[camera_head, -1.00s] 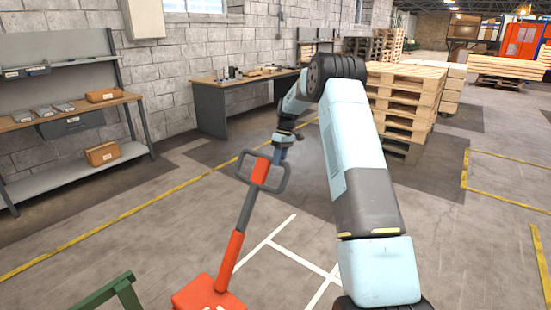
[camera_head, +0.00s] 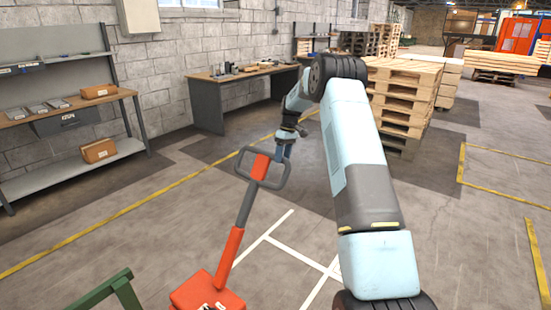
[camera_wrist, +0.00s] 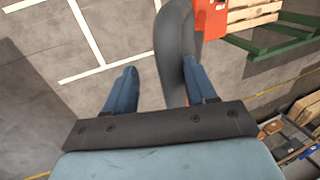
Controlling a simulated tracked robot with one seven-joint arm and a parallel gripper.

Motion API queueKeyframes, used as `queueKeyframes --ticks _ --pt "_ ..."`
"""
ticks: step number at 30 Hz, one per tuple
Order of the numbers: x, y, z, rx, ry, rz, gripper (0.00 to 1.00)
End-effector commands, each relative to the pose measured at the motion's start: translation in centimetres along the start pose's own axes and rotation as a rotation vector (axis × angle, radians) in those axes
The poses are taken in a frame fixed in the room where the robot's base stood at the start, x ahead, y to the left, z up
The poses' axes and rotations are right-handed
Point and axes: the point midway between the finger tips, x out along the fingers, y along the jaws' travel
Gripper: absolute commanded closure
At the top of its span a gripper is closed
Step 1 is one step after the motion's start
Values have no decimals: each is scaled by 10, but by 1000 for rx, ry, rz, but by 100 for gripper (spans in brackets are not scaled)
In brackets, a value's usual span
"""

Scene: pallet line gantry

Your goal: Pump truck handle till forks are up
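The pump truck's red handle shaft (camera_head: 230,258) rises from its red base (camera_head: 207,292) and leans to the right. A dark grey loop grip (camera_head: 246,181) tops it. My gripper (camera_head: 283,155) is at the loop's right side, pointing down. In the wrist view my gripper's blue fingers (camera_wrist: 161,88) are spread wide. The grey loop bar (camera_wrist: 175,45) lies between them, close to the right finger and clear of the left one. Whether the right finger touches it I cannot tell. Part of the red truck (camera_wrist: 208,18) shows at the top. The truck's forks are not clearly visible.
A green frame (camera_head: 108,290) stands at the lower left. A shelf bench (camera_head: 135,95) and a workbench (camera_head: 208,107) line the wall. Stacked pallets (camera_head: 405,100) stand behind my arm. The floor with white and yellow lines is open at right.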

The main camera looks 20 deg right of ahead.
Motion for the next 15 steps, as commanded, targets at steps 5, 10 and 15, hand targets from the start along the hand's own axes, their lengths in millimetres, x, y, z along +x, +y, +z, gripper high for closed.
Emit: queueKeyframes --ticks 5,10,15 --pt "2 -2 -2 -3 -1 -1 45" --pt "0 -2 -3 -4 0 -1 45" --pt "-18 -2 -3 -3 2 2 45"
